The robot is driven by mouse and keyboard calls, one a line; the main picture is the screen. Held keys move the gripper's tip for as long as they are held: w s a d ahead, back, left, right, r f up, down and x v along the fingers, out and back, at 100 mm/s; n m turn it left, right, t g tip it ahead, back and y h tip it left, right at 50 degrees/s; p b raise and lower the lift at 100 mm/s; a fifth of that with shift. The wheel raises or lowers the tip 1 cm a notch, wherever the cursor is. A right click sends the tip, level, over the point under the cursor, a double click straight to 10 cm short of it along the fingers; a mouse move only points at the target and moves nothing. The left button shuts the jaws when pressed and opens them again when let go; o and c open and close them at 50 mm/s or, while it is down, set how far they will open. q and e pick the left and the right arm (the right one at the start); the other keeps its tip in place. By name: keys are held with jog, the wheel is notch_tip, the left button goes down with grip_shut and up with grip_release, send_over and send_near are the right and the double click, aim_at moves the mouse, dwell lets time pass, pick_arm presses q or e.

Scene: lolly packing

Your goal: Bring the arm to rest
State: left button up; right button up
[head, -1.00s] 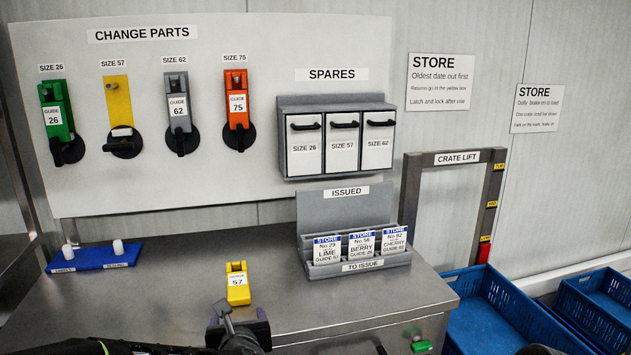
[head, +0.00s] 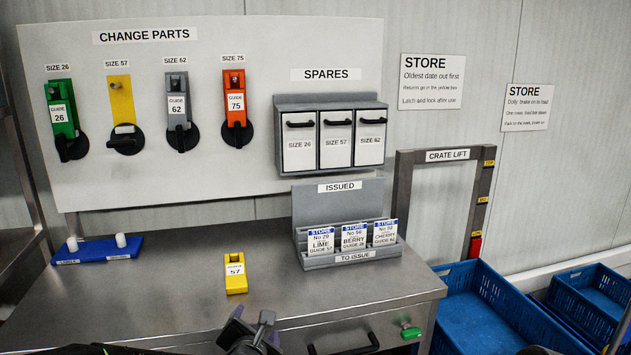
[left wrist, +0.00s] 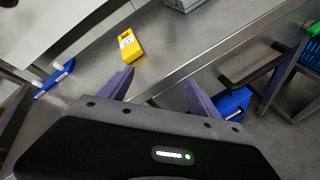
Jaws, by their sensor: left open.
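My left gripper (head: 250,335) is at the bottom of the head view, at the front edge of the steel bench. In the left wrist view its two purple fingers (left wrist: 158,92) stand apart with nothing between them. The yellow size 57 guide (head: 236,274) stands on the bench top beyond the gripper, apart from it. It also shows in the left wrist view (left wrist: 130,44), past the fingers. My right gripper is not in view.
The steel bench (head: 150,295) is mostly clear. A blue tray (head: 97,250) with two white pegs lies at its left. A grey card rack (head: 350,258) stands at the back right. Blue crates (head: 490,310) are right of the bench. Guides hang on the CHANGE PARTS board (head: 200,60).

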pick_arm(q)
jog(key=s+d+f+m+g+h, duration=0.25)
jog(key=s+f+m, duration=0.35)
jog(key=f+m, duration=0.5)
jog(key=s+d+f+m+g+h, duration=0.25)
jog(key=s+d+f+m, duration=0.2)
jog(key=f+m, duration=0.6)
jog(key=s+a+f+m+g, duration=0.1)
jog(key=s+f+g, duration=0.3)
jog(key=s+f, duration=0.4)
jog(key=s+a+f+m+g+p, duration=0.1)
jog(key=s+f+m+g, duration=0.2)
jog(key=s+f, duration=0.4)
jog(key=s+m, duration=0.1)
jog(key=s, duration=0.6)
jog(key=shift+s+f+g, duration=0.35)
jog(key=shift+g, duration=0.05)
